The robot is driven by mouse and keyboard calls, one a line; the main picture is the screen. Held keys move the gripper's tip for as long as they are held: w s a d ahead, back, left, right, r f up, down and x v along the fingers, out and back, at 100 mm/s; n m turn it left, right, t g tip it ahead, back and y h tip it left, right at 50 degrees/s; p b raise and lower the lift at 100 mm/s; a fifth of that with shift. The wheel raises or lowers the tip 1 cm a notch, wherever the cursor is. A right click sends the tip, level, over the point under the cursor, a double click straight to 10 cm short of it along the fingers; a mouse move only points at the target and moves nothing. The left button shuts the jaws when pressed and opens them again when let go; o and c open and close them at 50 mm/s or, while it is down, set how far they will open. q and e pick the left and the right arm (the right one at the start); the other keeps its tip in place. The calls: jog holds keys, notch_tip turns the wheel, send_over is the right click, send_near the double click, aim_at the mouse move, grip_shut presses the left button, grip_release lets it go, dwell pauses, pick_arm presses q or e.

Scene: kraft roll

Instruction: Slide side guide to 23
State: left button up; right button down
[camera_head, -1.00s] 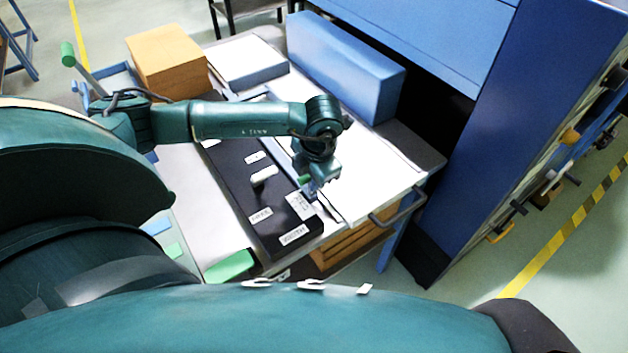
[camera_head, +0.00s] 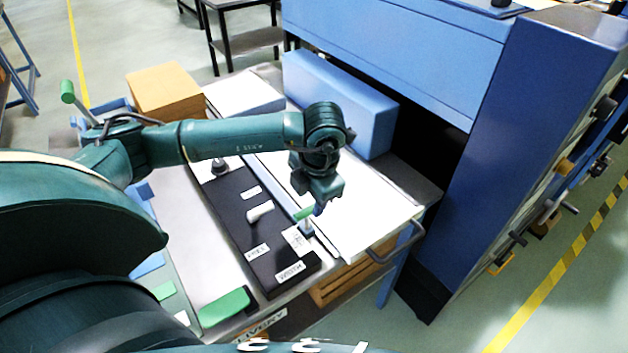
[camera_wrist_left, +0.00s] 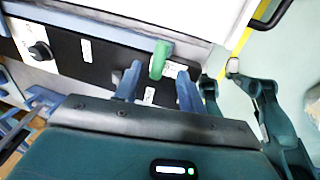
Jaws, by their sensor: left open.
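The figures on the card are too small to read. My left gripper (camera_head: 321,207) is open and empty, pointing down just right of the tab in the head view. In the left wrist view, the green tab (camera_wrist_left: 160,60) shows just beyond and between the spread fingertips (camera_wrist_left: 157,88), with no grip on it.
A black panel (camera_head: 237,199) with a white lever (camera_head: 260,211), a black knob (camera_head: 219,167) and labels lies left of the guide. White sheet stock (camera_head: 365,220) lies right of it. A bent handle (camera_head: 400,243) juts from the table edge. A blue machine (camera_head: 520,150) stands at right.

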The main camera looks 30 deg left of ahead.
pick_arm(q)
notch_tip(320, 180, up, 7)
jog(key=d, duration=0.1)
jog(key=shift+s+d+b, duration=0.15)
jog(key=shift+s+b, duration=0.1)
jog(key=shift+b, duration=0.05)
jog(key=shift+f, duration=0.1)
